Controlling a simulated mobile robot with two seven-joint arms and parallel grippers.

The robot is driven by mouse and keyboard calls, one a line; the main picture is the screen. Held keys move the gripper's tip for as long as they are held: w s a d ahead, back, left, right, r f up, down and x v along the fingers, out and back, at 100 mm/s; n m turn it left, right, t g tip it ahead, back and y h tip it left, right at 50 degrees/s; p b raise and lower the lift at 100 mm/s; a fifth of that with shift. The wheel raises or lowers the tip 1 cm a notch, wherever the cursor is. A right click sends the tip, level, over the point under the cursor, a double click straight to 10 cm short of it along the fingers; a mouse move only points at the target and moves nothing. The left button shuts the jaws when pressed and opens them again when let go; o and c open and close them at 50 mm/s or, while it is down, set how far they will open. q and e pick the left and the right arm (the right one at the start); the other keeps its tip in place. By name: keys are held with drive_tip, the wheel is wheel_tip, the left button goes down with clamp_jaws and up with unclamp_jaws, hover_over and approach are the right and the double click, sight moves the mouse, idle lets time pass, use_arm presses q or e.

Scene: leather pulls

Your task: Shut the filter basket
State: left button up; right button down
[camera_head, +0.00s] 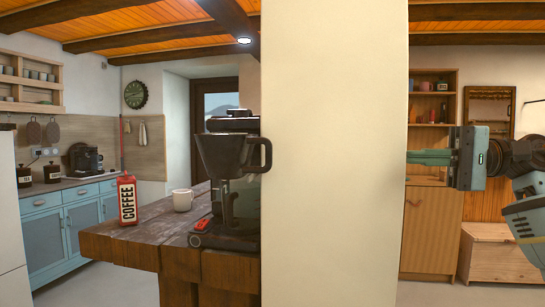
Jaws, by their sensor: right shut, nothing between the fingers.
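The dark coffee maker (225,238) stands on the wooden table, left of the middle of the head view. Its dark cone-shaped filter basket (222,158) juts out from the machine's upper part, and the basket's loop handle (267,155) shows against the cream pillar. The basket appears swung out, though its hinge side is hard to make out. My right gripper (414,157) is at the right, pointing left, shut and empty. It is well apart from the basket, with the pillar's width between them in the picture. My left gripper is not in view.
A wide cream pillar (335,150) fills the middle and hides part of the table. A wooden cabinet (430,230) stands behind my right gripper.

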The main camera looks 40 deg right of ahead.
use_arm(q)
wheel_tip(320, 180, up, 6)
drive_tip(key=p, duration=0.7)
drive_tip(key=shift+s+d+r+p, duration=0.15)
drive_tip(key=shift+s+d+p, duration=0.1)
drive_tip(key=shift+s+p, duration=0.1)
use_arm(e)
drive_tip(key=x, duration=2.3)
drive_tip(key=shift+w+a+f, duration=0.1)
drive_tip(key=shift+w+a, duration=0.1)
drive_tip(key=shift+a, duration=0.15)
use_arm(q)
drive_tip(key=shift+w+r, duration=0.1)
